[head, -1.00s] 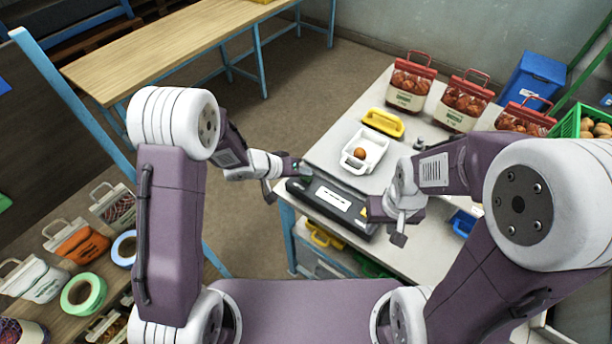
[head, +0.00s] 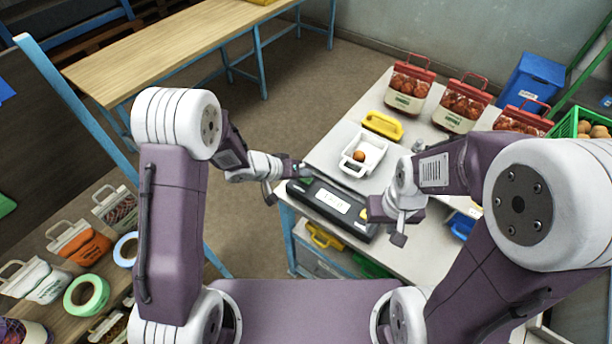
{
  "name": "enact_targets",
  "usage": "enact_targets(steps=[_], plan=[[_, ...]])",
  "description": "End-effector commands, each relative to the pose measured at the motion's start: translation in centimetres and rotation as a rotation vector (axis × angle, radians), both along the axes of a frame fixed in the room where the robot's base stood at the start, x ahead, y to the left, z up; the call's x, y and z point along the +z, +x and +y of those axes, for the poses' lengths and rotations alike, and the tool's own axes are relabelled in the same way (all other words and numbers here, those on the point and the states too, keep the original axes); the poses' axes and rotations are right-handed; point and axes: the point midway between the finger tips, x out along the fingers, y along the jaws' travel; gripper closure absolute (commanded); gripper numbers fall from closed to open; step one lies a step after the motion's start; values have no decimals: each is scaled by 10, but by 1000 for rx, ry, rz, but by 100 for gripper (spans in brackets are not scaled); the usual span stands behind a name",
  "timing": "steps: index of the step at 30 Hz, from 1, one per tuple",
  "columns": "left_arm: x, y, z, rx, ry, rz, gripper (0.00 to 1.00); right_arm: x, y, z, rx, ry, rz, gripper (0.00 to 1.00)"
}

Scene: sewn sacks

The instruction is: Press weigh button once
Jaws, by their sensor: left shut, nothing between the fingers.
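A dark scale console (head: 322,214) lies at the near left edge of the white table. Its white display (head: 333,200) shows dark marks too small to read. A green button (head: 306,182) is at its left end, and a small yellow patch is at its right end. My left gripper (head: 300,168) is shut and empty, just above and behind the green button, seemingly apart from it. My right gripper (head: 386,224) hangs near the console's right end, with its fingers apart and nothing seen between them. A white tray (head: 347,165) with one orange-brown round item (head: 359,156) stands behind the console.
Several red-topped sacks (head: 409,88) stand along the table's back, with a blue bin (head: 532,82) and a green crate (head: 573,122) at right. A wooden bench (head: 75,262) with sacks and tape rolls is at left.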

Motion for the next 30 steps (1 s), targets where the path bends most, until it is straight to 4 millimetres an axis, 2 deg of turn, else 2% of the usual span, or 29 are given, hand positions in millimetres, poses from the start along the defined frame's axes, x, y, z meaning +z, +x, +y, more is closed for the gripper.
enact_targets(steps=[3, 15, 30], plan=[[8, 0, 0, -1, 0, -1, 100, 10, 0, 0, 0, 0, 0, 64], [10, 0, 0, 0, 0, -1, 100, 12, 0, 0, 0, 0, 0, 64], [53, 0, 0, 0, 0, -1, 100, 63, 0, 0, 0, 0, 0, 64]])
